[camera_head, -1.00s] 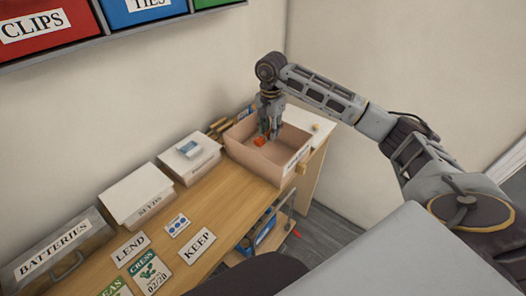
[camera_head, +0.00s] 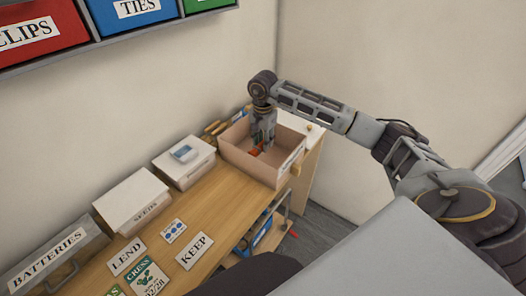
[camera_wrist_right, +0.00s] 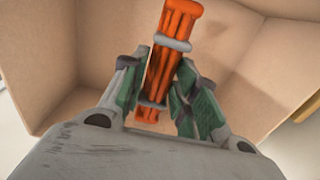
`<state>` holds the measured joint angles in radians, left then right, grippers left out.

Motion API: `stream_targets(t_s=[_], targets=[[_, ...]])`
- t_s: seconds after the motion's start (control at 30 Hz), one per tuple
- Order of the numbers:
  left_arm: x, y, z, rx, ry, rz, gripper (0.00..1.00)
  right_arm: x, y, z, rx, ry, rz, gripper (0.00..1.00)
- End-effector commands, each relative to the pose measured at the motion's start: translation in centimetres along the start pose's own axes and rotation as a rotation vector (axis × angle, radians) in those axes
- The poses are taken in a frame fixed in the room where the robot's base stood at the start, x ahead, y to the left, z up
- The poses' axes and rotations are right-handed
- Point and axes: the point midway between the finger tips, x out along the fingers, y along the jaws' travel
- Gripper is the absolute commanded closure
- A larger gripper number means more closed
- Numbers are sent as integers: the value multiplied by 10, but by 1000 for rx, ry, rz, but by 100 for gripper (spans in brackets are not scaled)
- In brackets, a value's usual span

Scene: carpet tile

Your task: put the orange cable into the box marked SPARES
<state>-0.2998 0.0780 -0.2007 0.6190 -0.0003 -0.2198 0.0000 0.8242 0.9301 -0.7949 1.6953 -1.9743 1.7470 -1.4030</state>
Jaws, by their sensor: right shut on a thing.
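The orange cable (camera_head: 255,151) is a bundle with grey ties. My right gripper (camera_head: 262,143) points down into an open cardboard box (camera_head: 243,166) and is shut on the cable. The right wrist view shows the cable (camera_wrist_right: 174,55) between the two green-padded fingers (camera_wrist_right: 166,100), inside the box's tan walls (camera_wrist_right: 105,60). I cannot tell whether the cable touches the box floor. A white label is on the box's right side, seen too steeply to read. My left gripper is not in view.
A white box with a blue item on its lid (camera_head: 184,170), a white SEEDS box (camera_head: 132,200) and a grey BATTERIES case (camera_head: 50,255) stand along the wall. Flat LEND (camera_head: 127,255) and KEEP (camera_head: 194,250) cards lie on the wooden bench (camera_head: 205,205).

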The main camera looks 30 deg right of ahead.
Motion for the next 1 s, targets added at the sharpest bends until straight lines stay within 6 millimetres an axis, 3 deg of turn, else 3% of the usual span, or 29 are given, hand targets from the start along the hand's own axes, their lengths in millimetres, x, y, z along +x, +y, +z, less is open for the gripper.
stream_targets(t_s=[0.2, 0.57, 1.0], targets=[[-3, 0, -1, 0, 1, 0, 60, 15, 0, 0, 0, 0, -1, 96], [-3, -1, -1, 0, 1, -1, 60, 18, 0, 0, 0, 0, 0, 96], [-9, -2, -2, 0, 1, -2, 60, 53, 0, 0, 0, 0, -1, 96]])
